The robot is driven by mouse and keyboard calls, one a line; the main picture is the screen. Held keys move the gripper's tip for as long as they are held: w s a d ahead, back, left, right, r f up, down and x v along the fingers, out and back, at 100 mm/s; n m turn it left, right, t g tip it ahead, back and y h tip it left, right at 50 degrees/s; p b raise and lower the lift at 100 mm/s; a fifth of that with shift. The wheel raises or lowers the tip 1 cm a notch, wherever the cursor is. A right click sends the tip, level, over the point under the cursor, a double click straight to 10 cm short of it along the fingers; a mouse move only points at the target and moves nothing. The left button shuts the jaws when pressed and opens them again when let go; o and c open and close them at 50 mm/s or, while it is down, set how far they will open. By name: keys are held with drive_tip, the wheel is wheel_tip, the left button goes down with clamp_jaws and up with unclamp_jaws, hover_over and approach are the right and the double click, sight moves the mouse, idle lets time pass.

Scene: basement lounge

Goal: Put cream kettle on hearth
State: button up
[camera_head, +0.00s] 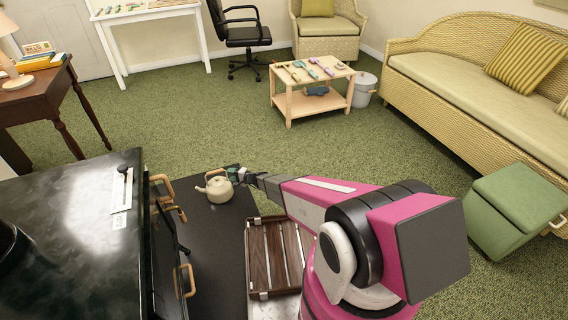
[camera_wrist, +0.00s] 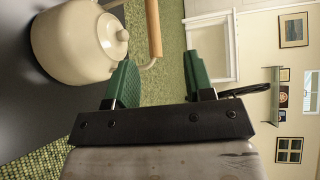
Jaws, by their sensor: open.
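The cream kettle (camera_head: 217,190) stands upright on a dark flat slab (camera_head: 215,235) beside the black stove; the slab looks like the hearth. In the wrist view the kettle (camera_wrist: 75,42) fills the upper left, with its lid knob and wooden handle (camera_wrist: 153,28) showing. My gripper (camera_head: 234,174) is at the kettle's upper right side. In the wrist view its green fingers (camera_wrist: 160,72) are spread, with the handle appearing in line with the gap between them. Nothing is held. Whether a finger touches the kettle I cannot tell.
The black stove (camera_head: 75,225) with wooden-handled doors stands left of the slab. A slatted wooden rack (camera_head: 258,258) lies on the right. A green box stool (camera_head: 510,205) and wicker sofa (camera_head: 470,90) are farther right. A low table (camera_head: 297,92) stands behind; carpet between is clear.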

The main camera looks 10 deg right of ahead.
drive_tip(key=s+d+r+n+g+h, duration=0.1)
drive_tip(key=s+d+r+n+g, duration=0.1)
drive_tip(key=s+d+r, duration=0.3)
drive_tip(key=s+d+r+n+g+h, duration=0.1)
drive_tip(key=s+r+n+g, duration=0.15)
drive_tip(key=r, duration=0.45)
drive_tip(key=s+d+r+n+g+h, duration=0.1)
drive_tip(key=s+d+r, duration=0.3)
drive_tip(key=s+r, duration=0.15)
drive_tip(key=s+d+r+g+h, duration=0.1)
drive_tip(key=s+d+r+h, duration=0.4)
drive_tip(key=s+d+r, duration=0.3)
drive_tip(key=s+d+r+n+g+h, duration=0.1)
drive_tip(key=s+d+r+h, duration=0.5)
drive_tip(key=d, duration=0.9)
wheel_tip(320, 180, up, 2)
drive_tip(key=shift+s+r, duration=0.1)
drive_tip(key=shift+s, duration=1.15)
drive_tip(key=shift+a+n, duration=0.1)
drive_tip(key=shift+n, duration=0.15)
